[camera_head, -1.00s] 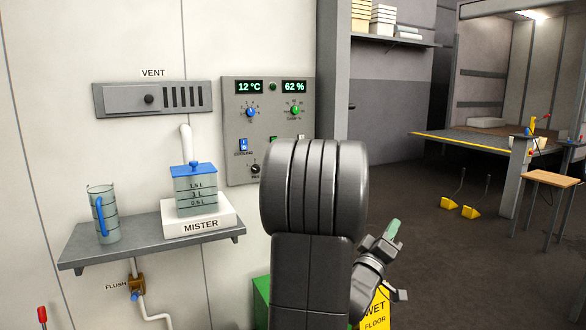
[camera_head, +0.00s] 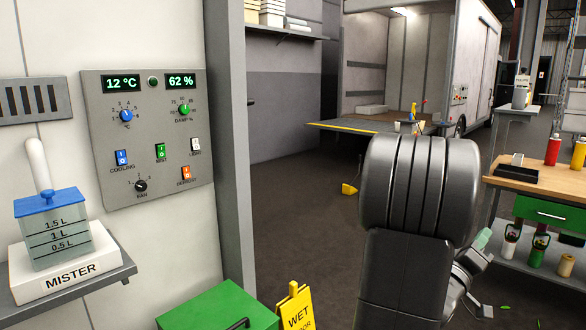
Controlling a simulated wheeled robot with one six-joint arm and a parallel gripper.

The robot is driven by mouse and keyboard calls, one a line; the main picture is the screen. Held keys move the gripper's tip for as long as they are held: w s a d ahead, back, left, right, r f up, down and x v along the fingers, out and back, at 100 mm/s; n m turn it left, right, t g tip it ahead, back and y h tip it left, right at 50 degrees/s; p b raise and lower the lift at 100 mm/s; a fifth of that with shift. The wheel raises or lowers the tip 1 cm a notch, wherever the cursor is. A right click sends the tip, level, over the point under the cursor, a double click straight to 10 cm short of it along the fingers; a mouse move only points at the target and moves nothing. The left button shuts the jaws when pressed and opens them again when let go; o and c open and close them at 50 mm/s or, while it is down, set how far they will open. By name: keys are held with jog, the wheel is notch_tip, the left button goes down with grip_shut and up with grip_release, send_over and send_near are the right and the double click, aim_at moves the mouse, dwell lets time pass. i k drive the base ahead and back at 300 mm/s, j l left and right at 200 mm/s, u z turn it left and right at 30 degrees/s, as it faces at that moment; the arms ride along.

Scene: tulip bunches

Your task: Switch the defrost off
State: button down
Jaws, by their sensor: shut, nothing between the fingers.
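The control panel (camera_head: 104,168) is on the pale wall at the left. Its orange defrost switch (camera_head: 186,174) sits at the lower right of the panel; which way it is set is too small to tell. A blue cooling switch (camera_head: 121,158), a green switch (camera_head: 160,151), a white light switch (camera_head: 196,145) and a black fan knob (camera_head: 141,186) are near it. My gripper (camera_head: 482,240) is at the lower right, partly behind my thick dark arm, well away from the panel. It looks shut and empty, with greenish tips.
A grey post (camera_head: 233,140) stands just right of the panel. A green box (camera_head: 222,306) and a yellow wet-floor sign (camera_head: 296,305) stand below. The mister (camera_head: 68,275) is on a shelf at left. A wooden-topped workbench (camera_head: 545,185) is at right.

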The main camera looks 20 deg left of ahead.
aim_at(186, 170)
jog(key=i+l+z, duration=0.15)
jog(key=i+z, duration=0.65)
jog(key=i+u, duration=0.35)
jog(key=i+l+u, duration=0.1)
jog(key=u, duration=0.25)
jog(key=i+l+u, duration=0.2)
jog(key=i+u, duration=0.25)
jog(key=u, duration=0.35)
jog(key=i+u, duration=0.15)
jog(key=u, duration=0.35)
jog(key=i+l+u, duration=0.1)
jog(key=u, duration=0.35)
jog(key=l+u, duration=0.1)
jog(key=u, duration=0.4)
jog(key=i+l+u, duration=0.1)
jog(key=u, duration=0.3)
jog(key=i+l+u, duration=0.2)
jog(key=u, duration=0.15)
jog(key=i+l+u, duration=0.2)
jog(key=u, duration=0.2)
jog(key=i+l+u, duration=0.1)
jog(key=u, duration=0.25)
jog(key=l, duration=0.1)
